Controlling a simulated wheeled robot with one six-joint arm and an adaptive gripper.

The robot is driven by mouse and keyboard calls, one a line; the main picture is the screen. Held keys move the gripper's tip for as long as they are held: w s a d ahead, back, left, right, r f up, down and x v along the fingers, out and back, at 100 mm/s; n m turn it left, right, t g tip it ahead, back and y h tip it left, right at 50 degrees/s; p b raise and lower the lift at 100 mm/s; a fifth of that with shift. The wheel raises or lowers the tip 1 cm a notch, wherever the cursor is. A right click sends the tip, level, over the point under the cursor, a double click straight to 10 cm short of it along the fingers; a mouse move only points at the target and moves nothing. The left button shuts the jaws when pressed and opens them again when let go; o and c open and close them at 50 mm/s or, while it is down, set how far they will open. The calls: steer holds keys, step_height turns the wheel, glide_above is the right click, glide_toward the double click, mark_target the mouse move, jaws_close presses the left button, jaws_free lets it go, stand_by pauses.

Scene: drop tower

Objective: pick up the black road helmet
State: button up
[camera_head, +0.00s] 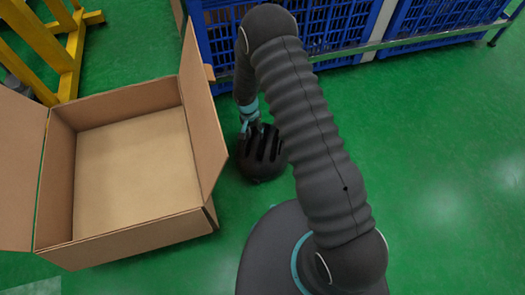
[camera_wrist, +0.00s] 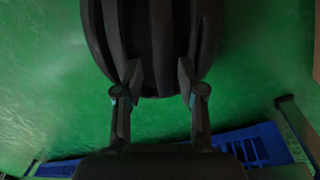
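The black road helmet (camera_head: 262,158) sits on the green floor, just right of the cardboard box. It is dark, with long ribs and vents. In the wrist view the helmet (camera_wrist: 160,45) fills the top middle, and its upper part runs out of the picture. My gripper (camera_head: 250,122) is at the helmet's far left side in the head view. In the wrist view the two fingers of my gripper (camera_wrist: 158,66) stand apart, tips over the helmet's near edge, with a middle rib showing between them. Contact is hard to tell in the dark.
An open, empty cardboard box (camera_head: 205,120) stands close left of the helmet, one flap leaning towards it. Blue crates (camera_head: 335,25) on a rack line the back. A yellow frame (camera_head: 70,50) stands at the back left. The floor at right (camera_head: 440,150) is clear.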

mark_target(256, 140)
steer(key=shift+d+f, duration=0.15)
steer(key=shift+f, duration=2.7)
jaws_close()
